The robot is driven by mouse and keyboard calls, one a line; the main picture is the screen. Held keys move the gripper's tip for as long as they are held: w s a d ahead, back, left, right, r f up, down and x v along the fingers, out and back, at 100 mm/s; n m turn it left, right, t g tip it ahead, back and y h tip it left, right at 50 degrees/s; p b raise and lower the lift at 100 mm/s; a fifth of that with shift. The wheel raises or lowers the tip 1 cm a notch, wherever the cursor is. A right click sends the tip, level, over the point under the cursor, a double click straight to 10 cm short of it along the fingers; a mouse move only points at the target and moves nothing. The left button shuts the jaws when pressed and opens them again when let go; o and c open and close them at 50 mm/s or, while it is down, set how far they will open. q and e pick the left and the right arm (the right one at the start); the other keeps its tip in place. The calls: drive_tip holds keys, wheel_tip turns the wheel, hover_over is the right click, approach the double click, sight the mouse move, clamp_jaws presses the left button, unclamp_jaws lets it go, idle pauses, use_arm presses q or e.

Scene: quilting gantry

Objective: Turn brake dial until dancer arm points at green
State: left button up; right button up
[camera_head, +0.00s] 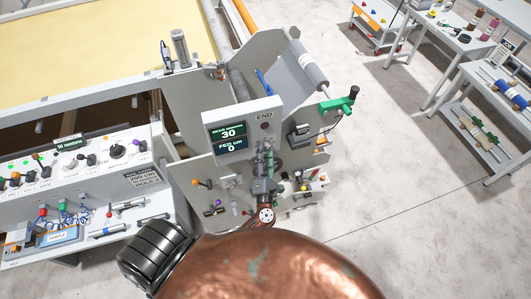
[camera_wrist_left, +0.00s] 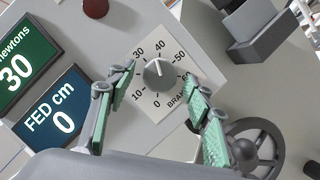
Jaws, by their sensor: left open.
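The brake dial (camera_wrist_left: 158,73) is a grey knob on a white plate with a printed scale. Its white pointer mark points up, between 30 and 40. My left gripper (camera_wrist_left: 159,80) is open, its green-padded fingers on either side of the knob; I cannot tell whether they touch it. In the head view my left gripper (camera_head: 265,160) is in front of the panel below the display and hides the dial. The display (camera_head: 230,131) reads 30 newtons and FED cm 0. A thin blue bar (camera_head: 262,82) stands above the panel; I cannot tell whether it is the dancer arm.
A handwheel (camera_wrist_left: 252,148) is close beside the right finger in the wrist view. A green clamp with a black knob (camera_head: 340,103) sticks out right. A control console (camera_head: 80,165) is at left.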

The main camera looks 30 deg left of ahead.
use_arm(q)
drive_tip(key=v, duration=1.2)
idle(0.3)
